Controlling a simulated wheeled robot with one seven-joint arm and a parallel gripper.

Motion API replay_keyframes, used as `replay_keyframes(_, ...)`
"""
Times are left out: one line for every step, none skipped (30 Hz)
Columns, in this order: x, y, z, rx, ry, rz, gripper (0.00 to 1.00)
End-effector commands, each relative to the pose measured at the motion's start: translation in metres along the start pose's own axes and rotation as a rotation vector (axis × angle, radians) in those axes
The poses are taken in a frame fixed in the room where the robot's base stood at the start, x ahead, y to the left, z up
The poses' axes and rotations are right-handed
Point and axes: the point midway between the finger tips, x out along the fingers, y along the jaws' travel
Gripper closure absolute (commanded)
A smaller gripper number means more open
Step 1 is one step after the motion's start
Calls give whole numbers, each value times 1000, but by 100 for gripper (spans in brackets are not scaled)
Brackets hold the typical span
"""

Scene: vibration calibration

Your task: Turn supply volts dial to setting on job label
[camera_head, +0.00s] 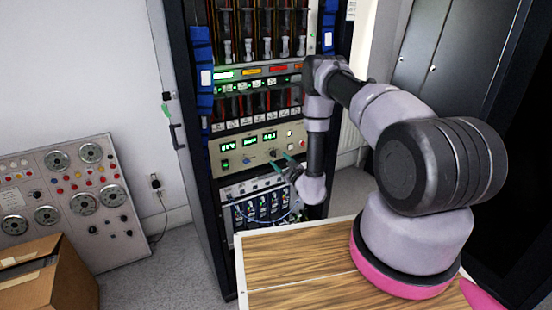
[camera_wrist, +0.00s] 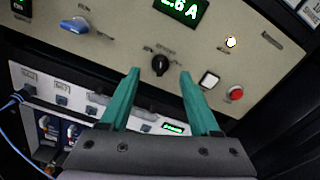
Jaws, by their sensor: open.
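A beige instrument panel (camera_head: 258,150) with green displays is set in the rack. In the wrist view, the panel (camera_wrist: 200,50) has a black knob (camera_wrist: 160,64) and a blue knob (camera_wrist: 75,25) to its left. The lettering is too small to tell which is the supply volts dial. My gripper (camera_wrist: 158,75) is open, its two teal fingers on either side of the black knob, with gaps visible between. I cannot tell whether the tips reach the knob's depth. My gripper also shows before the panel in the head view (camera_head: 284,162). I cannot identify or read the job label.
A lit display (camera_wrist: 183,10), a white square button (camera_wrist: 209,79) and a red button (camera_wrist: 235,93) are near the fingers. A lower unit with a blue cable (camera_head: 262,208) sits below. A wooden tabletop (camera_head: 300,262) and cardboard box (camera_head: 45,275) stand in front.

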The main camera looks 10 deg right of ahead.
Motion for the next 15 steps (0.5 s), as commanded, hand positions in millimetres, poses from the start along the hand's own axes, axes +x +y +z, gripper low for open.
replay_keyframes(9,0,1,0,-2,-1,37)
replay_keyframes(13,0,1,-1,-2,0,37)
replay_keyframes(18,0,1,0,-3,0,37)
replay_keyframes(22,0,1,-1,-2,0,37)
replay_keyframes(25,0,1,-1,-2,0,37)
replay_keyframes(28,0,1,0,-2,1,37)
replay_keyframes(30,0,1,1,-2,0,37)
replay_keyframes(31,0,1,1,-1,0,37)
replay_keyframes(33,0,0,1,0,1,37)
replay_keyframes(33,0,0,0,0,1,37)
replay_keyframes(34,0,0,0,0,1,37)
replay_keyframes(34,0,0,1,0,1,37)
replay_keyframes(34,0,0,1,0,1,37)
replay_keyframes(34,0,0,1,0,1,37)
replay_keyframes(34,0,0,1,0,1,37)
